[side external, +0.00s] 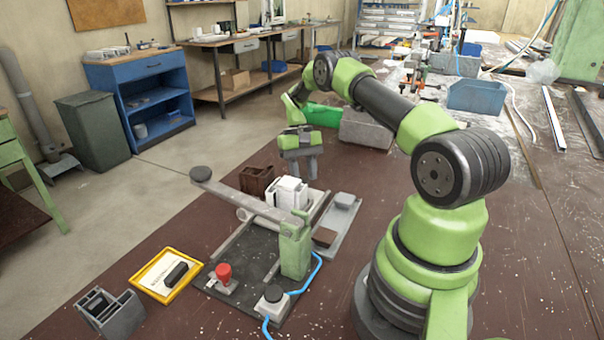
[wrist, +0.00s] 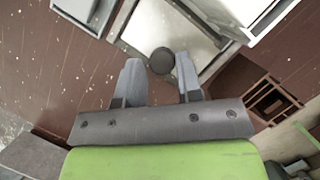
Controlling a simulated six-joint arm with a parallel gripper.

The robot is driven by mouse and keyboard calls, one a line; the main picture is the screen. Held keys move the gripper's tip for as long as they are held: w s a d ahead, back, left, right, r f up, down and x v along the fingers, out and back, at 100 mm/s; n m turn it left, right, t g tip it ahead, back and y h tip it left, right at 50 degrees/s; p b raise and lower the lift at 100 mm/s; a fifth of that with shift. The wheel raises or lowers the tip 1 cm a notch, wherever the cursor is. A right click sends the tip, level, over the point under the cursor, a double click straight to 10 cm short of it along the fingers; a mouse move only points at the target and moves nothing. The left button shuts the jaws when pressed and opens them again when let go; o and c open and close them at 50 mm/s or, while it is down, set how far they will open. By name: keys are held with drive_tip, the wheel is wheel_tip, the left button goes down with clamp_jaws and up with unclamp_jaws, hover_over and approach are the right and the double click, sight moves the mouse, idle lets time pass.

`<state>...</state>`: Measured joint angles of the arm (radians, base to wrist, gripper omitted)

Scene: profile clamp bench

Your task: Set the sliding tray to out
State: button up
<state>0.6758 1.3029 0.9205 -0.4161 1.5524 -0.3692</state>
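The sliding tray looks to be the pale flat plate in a grey frame (wrist: 165,27), with a round black knob (wrist: 161,60) at its near corner. In the side view, a pale strip of it (side external: 317,201) shows beside the white block; the knob cannot be made out there. My gripper (side external: 301,178) hangs above the bench at the far end of the fixture, fingers down. In the wrist view my gripper (wrist: 158,63) is open, and the knob appears between the fingertips. Whether the fingers are at the knob's height or touch it, I cannot tell.
A white block (side external: 289,194) and a brown open box (side external: 256,182) stand beside the tray. A grey strip with a block (side external: 344,202) lies on its other side. A long lever (side external: 248,203) and red knob (side external: 223,272) are nearer the camera.

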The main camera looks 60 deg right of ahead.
drive_tip(key=o, duration=0.3)
drive_tip(key=v, duration=0.7)
drive_tip(key=shift+r, duration=0.3)
